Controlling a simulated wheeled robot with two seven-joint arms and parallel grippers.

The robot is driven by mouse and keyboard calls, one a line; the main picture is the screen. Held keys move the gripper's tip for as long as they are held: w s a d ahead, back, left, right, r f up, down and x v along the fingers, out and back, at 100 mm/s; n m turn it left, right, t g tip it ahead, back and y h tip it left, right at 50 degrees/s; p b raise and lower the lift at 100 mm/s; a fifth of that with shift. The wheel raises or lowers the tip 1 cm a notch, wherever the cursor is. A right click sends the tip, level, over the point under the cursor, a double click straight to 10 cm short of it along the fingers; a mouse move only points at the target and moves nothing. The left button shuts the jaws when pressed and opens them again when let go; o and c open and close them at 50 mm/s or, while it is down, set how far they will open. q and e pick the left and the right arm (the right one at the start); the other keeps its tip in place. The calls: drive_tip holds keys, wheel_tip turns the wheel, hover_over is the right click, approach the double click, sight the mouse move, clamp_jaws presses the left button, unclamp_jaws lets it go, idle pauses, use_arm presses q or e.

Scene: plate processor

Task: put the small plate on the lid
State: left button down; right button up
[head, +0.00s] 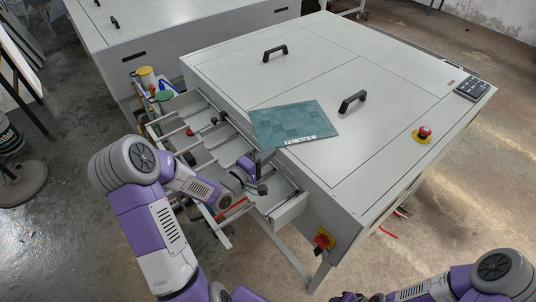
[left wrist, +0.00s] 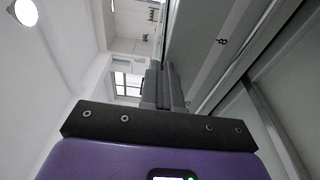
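The small plate is a flat teal square with a checkered pattern and a white label (head: 293,121). It lies on the pale grey lid (head: 330,85), near the left edge of the machine top, with no gripper on it that I can see. My left gripper (head: 262,174) is beside the machine's left edge, just below the plate's lower left corner. In the left wrist view its grey fingers (left wrist: 164,88) sit close together with nothing seen between them. My right gripper (head: 350,297) is only partly in view at the bottom edge, and its fingers are not clear.
Two black handles (head: 352,101) (head: 275,53) stand up from the lid. A red emergency button (head: 424,132) and a keypad (head: 473,88) are at the right. An open drawer frame (head: 205,150) sticks out on the left, below my left arm.

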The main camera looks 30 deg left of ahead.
use_arm(q)
drive_tip(key=shift+f, duration=0.1)
drive_tip(key=c, duration=1.4)
unclamp_jaws()
drive_tip(key=p+v, duration=0.1)
drive_tip(key=v, duration=1.1)
